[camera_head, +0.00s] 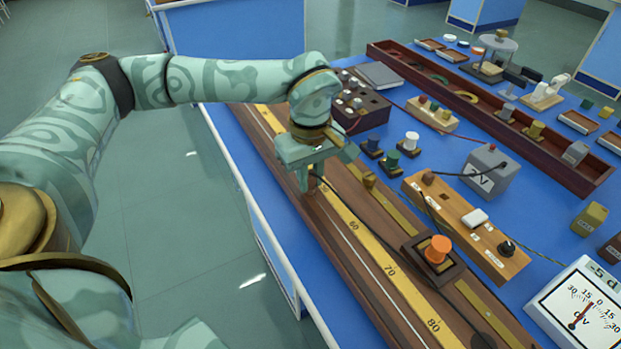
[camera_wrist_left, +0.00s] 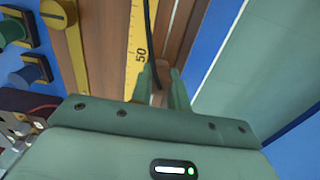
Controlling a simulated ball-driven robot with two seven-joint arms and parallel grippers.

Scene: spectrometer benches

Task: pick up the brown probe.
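My left gripper (camera_head: 310,180) points down over the wooden rail with the yellow scale. A small brown piece (camera_head: 317,171), which looks like the brown probe, shows beside its finger, mostly hidden by the gripper. A dark cable runs from there along the rail. In the left wrist view the two green fingertips (camera_wrist_left: 162,78) are close together, with the dark cable (camera_wrist_left: 149,30) running down to the gap between them. I cannot tell whether they press on the probe or only stand around it. My right gripper is not in view.
The yellow scale (camera_head: 372,255) runs along the rail near the bench's left edge. An orange knob (camera_head: 437,249) stands on a dark block farther along. A wooden board (camera_head: 466,226), a grey box (camera_head: 489,172) and a meter (camera_head: 584,312) stand to the right.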

